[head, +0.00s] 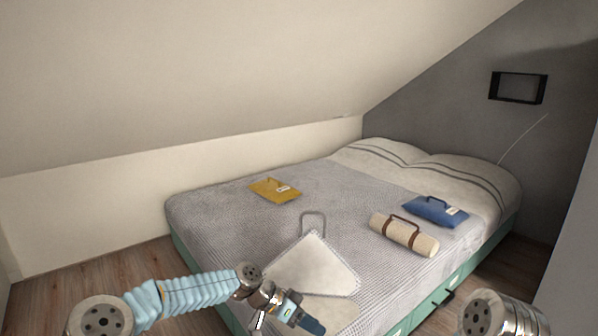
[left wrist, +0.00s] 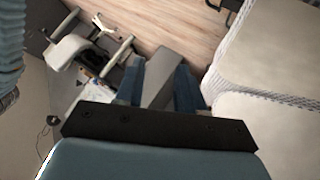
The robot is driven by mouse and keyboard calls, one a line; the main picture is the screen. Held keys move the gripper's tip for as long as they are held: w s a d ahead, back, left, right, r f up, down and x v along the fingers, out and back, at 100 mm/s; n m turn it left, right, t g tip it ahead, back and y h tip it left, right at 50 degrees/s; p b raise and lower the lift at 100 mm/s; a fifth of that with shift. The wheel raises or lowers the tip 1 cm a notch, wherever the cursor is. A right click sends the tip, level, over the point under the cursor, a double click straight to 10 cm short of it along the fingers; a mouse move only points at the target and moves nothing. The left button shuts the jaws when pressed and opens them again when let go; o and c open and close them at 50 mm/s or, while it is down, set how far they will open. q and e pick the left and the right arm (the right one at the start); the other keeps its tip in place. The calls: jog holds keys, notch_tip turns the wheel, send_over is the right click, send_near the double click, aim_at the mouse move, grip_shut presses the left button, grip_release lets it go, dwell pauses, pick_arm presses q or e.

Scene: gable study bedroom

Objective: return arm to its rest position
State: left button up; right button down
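My left arm (head: 190,294) reaches in from the lower left of the head view. It ends in my left gripper (head: 312,326), low in the picture at the near edge of the bed. In the left wrist view the two dark blue fingers of my left gripper (left wrist: 160,88) stand apart.
The bed (head: 225,230) fills the middle. On it lie a yellow pouch (head: 270,191), a blue pouch (head: 428,209), a cream roll (head: 400,236) with brown straps and a pale flat pad (head: 315,262) near my left gripper. Wood floor (head: 85,278) is clear at left.

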pick_arm(q)
jog(key=s+f+n+y, duration=0.2)
jog(key=s+f+n, duration=0.2)
jog(key=s+f, duration=0.6)
jog(key=s+a+f+n+t+y, duration=0.1)
jog(key=s+a+f+n+y, duration=0.1)
jog(key=s+a+f+n, duration=0.3)
jog(key=s+a+f+n+y, duration=0.2)
jog(key=s+a+f+n, duration=0.2)
jog(key=s+a+f, duration=0.4)
jog(key=s+a, duration=0.1)
jog(key=s, duration=0.4)
jog(key=shift+s+f+n+t, duration=0.2)
jog(key=shift+f+n+t, duration=0.1)
jog(key=shift+n+t, duration=0.1)
jog(key=shift+d, duration=0.1)
